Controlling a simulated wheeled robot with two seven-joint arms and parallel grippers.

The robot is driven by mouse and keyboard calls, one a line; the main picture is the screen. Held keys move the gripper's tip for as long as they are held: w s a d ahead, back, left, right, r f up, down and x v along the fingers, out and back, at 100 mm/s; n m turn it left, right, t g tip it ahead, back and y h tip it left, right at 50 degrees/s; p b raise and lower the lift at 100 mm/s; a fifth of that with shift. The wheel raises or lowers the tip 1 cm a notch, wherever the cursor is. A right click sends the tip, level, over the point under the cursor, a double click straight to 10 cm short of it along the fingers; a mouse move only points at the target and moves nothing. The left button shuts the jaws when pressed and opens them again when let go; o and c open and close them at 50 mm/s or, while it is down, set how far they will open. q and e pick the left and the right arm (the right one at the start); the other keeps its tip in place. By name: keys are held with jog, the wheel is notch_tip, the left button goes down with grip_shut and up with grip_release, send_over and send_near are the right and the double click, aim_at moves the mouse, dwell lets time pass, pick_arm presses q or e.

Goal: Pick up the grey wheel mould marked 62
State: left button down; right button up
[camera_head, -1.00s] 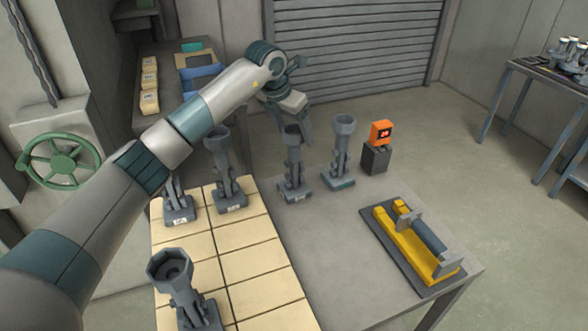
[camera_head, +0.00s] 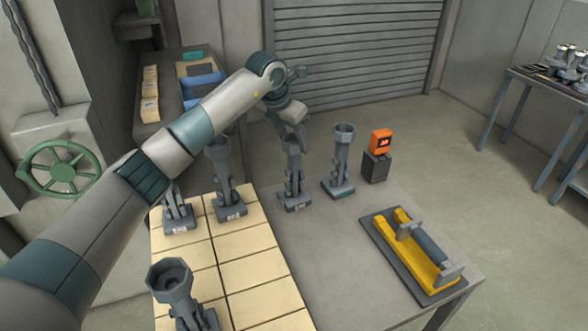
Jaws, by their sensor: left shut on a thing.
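Several grey moulds with flat feet, upright stems and cup-shaped tops stand on the table. My left gripper (camera_head: 294,143) points down over the middle back mould (camera_head: 293,182) and is shut on its upper part, hiding its top. That mould is upright, with its foot appearing to rest on the bare grey table. Its foot has a small pale label, too small to read, so I cannot tell which mould is marked 62. Another grey mould (camera_head: 341,163) stands just to its right. My right gripper is not in view.
More moulds stand on the tan tiles: one at the back (camera_head: 226,185), one at far left (camera_head: 178,213), one in front (camera_head: 177,288). An orange device (camera_head: 381,142) sits on a dark block. A yellow cradle (camera_head: 415,250) lies right. The middle table is clear.

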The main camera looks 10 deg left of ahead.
pick_arm(q)
jog(key=shift+r, duration=0.2)
jog(key=shift+r+b, duration=0.5)
jog(key=shift+r, duration=0.1)
notch_tip(320, 180, up, 8)
jog(key=b, duration=0.3)
jog(key=shift+r, duration=0.25)
